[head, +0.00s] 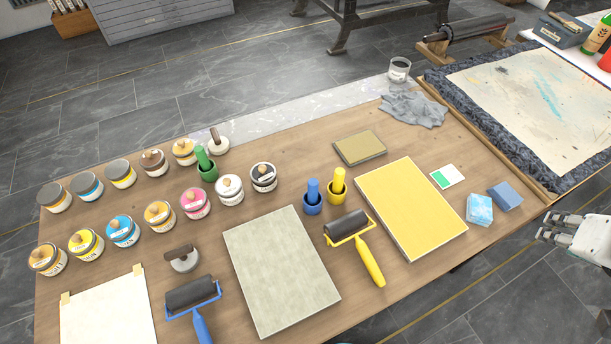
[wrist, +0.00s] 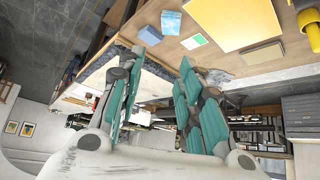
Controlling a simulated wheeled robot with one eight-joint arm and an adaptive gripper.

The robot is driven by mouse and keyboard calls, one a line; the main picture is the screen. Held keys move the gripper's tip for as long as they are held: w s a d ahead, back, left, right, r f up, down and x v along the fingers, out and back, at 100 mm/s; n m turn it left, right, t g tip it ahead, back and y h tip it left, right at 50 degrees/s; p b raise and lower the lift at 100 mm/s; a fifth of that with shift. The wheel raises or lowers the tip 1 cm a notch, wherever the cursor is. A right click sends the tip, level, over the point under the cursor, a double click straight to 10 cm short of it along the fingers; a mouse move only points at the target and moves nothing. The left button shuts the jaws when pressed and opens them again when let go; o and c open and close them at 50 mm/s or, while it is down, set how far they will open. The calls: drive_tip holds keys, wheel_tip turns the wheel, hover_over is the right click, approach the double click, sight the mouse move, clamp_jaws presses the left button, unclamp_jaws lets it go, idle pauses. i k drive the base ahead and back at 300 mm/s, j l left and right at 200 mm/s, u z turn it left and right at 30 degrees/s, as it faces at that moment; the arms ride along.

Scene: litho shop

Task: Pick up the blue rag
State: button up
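No plainly blue loose cloth shows. A light blue, mottled, folded-looking piece (head: 479,209) lies near the table's right front edge and may be the blue rag. A plain darker blue block (head: 505,196) lies just right of it. A crumpled grey cloth (head: 412,109) lies at the back right of the table. My gripper (head: 548,232) is off the table's right edge, right of the blue pieces and touching neither. In the wrist view my gripper (wrist: 160,65) has its teal-padded fingers apart and empty. The light blue piece (wrist: 170,22) shows beyond them.
A green-and-white card (head: 447,177) and a yellow panel (head: 410,208) lie left of the blue pieces. Rollers, ink cans and a grey-green panel (head: 281,270) fill the table's left and middle. A press bed (head: 535,90) stands at the back right.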

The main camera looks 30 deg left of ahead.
sight(503, 193)
drive_tip(key=u, duration=1.7)
drive_tip(key=z, duration=1.75)
drive_tip(key=i+l+u, duration=0.15)
drive_tip(key=l+u, duration=0.3)
drive_tip(key=i+l+u, duration=0.15)
drive_tip(key=l+u, duration=0.75)
